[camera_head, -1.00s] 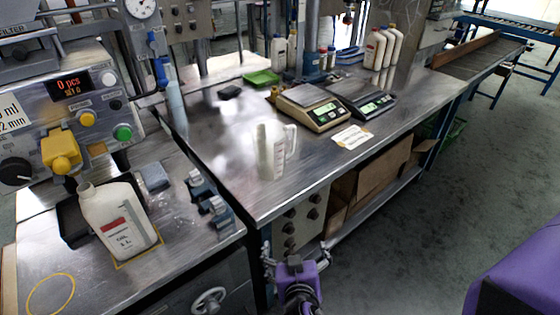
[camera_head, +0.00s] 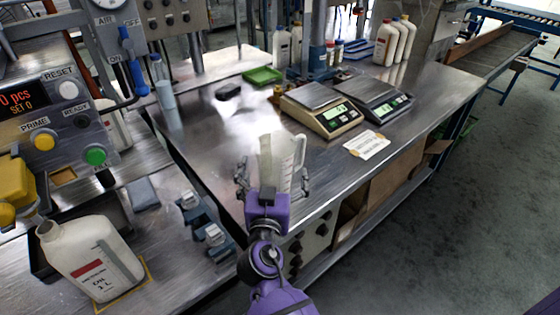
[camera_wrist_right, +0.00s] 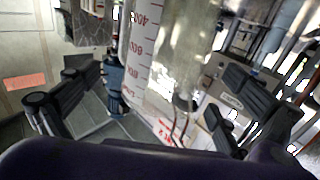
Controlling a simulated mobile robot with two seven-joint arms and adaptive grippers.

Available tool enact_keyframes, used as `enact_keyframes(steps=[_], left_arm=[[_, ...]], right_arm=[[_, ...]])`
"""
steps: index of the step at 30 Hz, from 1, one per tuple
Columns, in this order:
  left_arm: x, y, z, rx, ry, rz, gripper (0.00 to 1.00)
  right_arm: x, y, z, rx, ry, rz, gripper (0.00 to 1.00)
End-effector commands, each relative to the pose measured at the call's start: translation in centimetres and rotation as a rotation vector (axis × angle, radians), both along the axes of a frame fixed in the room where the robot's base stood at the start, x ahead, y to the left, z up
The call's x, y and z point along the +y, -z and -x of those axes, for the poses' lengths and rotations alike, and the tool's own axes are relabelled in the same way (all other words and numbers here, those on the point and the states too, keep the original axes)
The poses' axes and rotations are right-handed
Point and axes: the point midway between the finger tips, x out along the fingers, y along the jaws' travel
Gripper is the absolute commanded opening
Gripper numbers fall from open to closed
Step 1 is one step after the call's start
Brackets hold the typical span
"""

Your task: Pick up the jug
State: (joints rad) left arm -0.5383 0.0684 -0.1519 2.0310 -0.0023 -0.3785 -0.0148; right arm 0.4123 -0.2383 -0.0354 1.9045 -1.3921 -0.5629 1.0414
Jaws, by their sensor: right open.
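The jug (camera_head: 281,152) is a translucent pale measuring jug with a handle on its right. It stands upright near the front edge of the steel table. In the right wrist view the jug (camera_wrist_right: 165,60) shows red graduation marks. My right gripper (camera_head: 272,177) is open just in front of the jug, with one finger to each side of it; it hides the jug's lower part. In the wrist view the jug shows between the spread fingers of the right gripper (camera_wrist_right: 158,92); I cannot tell whether they touch it. My left gripper is not in view.
Two scales (camera_head: 322,108) (camera_head: 374,98) and a white label card (camera_head: 366,145) lie right of the jug. A green tray (camera_head: 263,75) and bottles (camera_head: 282,46) stand behind. A white oil bottle (camera_head: 92,258) stands by the filling machine at left.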

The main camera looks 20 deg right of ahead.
Motion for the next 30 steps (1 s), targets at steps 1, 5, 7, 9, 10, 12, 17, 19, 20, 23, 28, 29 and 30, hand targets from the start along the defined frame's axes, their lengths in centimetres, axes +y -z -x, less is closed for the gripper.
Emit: enact_keyframes(steps=[1, 5, 7, 9, 10, 12, 17, 19, 20, 23, 28, 29, 30], left_arm=[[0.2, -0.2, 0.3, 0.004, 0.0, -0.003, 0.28], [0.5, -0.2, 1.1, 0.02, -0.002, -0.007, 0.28], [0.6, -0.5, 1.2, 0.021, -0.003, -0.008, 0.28], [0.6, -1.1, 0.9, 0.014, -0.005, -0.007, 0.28], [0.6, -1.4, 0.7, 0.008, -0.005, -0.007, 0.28], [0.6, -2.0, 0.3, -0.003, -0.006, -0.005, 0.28], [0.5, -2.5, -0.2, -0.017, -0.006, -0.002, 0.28], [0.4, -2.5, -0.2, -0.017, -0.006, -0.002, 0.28], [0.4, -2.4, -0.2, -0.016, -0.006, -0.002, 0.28], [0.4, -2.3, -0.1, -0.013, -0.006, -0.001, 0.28], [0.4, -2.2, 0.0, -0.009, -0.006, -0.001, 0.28], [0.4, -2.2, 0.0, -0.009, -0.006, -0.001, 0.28], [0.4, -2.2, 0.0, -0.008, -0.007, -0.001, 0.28]], right_arm=[[-0.2, -0.4, -0.6, -0.003, -0.001, 0.003, 1.0], [-0.8, -0.5, -2.0, -0.004, 0.0, 0.004, 1.0], [-1.1, -0.6, -2.8, -0.004, -0.001, 0.003, 1.0], [-1.4, -0.8, -3.9, -0.005, -0.001, 0.003, 1.0], [-1.5, -0.9, -4.3, -0.005, 0.0, 0.004, 1.0], [-1.9, -0.8, -5.3, -0.005, 0.0, 0.003, 1.0], [-2.5, -0.4, -6.5, 0.0, 0.0, 0.001, 1.0], [-2.6, -0.3, -6.6, 0.0, 0.0, 0.001, 1.0], [-2.6, -0.2, -6.6, 0.0, 0.0, 0.001, 1.0], [-2.6, -0.2, -6.6, 0.001, 0.0, 0.0, 1.0], [-2.6, -0.2, -6.6, 0.0, 0.0, 0.001, 0.83], [-2.6, -0.2, -6.6, 0.001, 0.0, 0.0, 0.79], [-2.6, -0.2, -6.6, 0.001, 0.0, 0.0, 0.74]])
